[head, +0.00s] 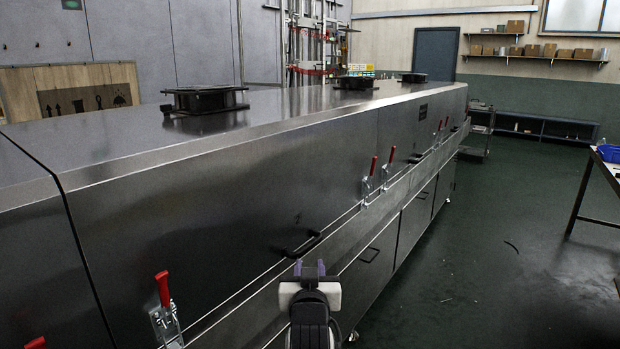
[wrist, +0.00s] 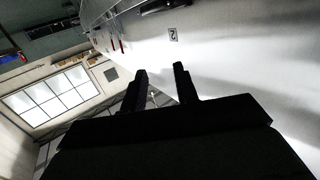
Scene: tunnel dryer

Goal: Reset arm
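My gripper (head: 310,268) is at the bottom middle of the head view, in front of the steel side of the tunnel dryer (head: 230,220). Its two fingertips stand apart with a small gap and nothing between them. In the wrist view my gripper (wrist: 161,75) shows as two dark fingers, spread apart and empty. The dryer's bright side (wrist: 230,60) fills the upper right there. A dark handle (head: 302,245) on the dryer is just behind my gripper in the head view; I cannot tell the distance between them.
Red-handled toggle clamps (head: 163,290) line the dryer's seam. Fans (head: 205,99) sit on its top. A table (head: 603,172) with a blue bin (head: 608,153) stands at the right. The green floor (head: 500,270) between is mostly clear. A wooden crate (head: 20,92) is behind the dryer.

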